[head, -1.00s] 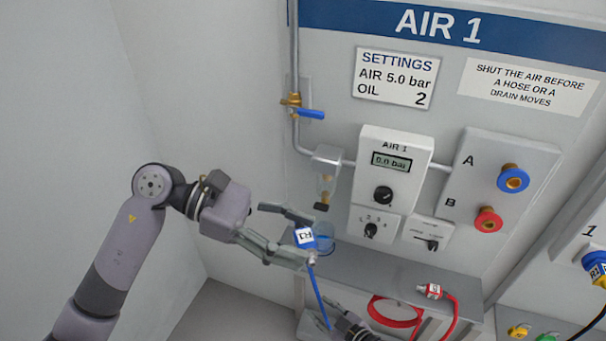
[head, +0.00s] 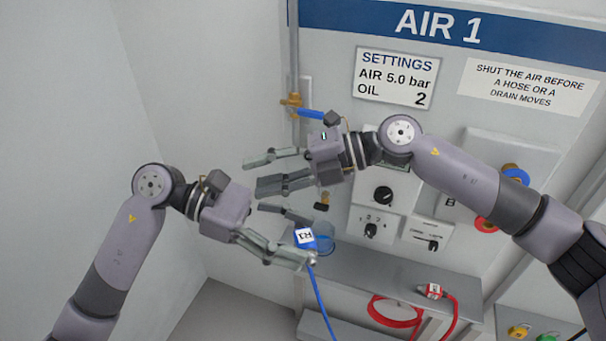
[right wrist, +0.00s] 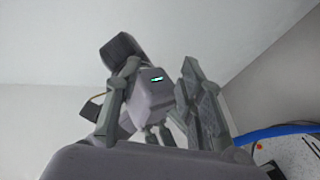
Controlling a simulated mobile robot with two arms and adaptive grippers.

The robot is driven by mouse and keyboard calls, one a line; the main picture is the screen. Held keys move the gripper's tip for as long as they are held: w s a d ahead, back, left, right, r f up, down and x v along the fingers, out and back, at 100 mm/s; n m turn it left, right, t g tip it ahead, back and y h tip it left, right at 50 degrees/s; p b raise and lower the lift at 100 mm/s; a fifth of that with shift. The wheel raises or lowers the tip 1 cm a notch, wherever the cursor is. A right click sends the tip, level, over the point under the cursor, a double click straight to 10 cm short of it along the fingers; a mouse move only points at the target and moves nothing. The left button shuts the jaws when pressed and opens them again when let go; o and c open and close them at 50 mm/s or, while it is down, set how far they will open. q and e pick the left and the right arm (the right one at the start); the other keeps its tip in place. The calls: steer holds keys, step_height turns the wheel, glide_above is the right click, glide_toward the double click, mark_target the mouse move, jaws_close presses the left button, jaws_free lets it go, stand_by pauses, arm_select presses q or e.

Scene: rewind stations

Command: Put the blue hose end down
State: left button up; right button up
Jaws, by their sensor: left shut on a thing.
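The blue hose end (head: 305,238) with a white R1 label is between the fingers of my left gripper (head: 310,243), which is shut on it. Its blue hose (head: 322,305) hangs down past the shelf's left end. The blue hose end cannot be made out in that view.
A grey shelf (head: 395,272) holds a red hose end (head: 432,291). The blue-handled valve (head: 310,114) is on the pipe above. My right arm covers the gauge display and part of the blue port (head: 515,175) and red port (head: 487,223). The left wall side is clear.

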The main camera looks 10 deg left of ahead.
steer(key=s+d+r+n+g+h, duration=0.1)
steer(key=s+d+r+n+h, duration=0.25)
steer(key=s+r+h, duration=0.2)
arm_select(q)
steer(key=shift+a, duration=0.1)
steer(key=shift+s, duration=0.1)
arm_select(e)
steer(key=r+t+h, duration=0.2)
steer(key=t+h, duration=0.1)
steer(key=h, duration=0.6)
glide_above(303, 239)
steer(key=shift+m, duration=0.25)
step_height(303, 239, down, 12)
steer(key=shift+r, duration=0.1)
steer(key=shift+c, duration=0.5)
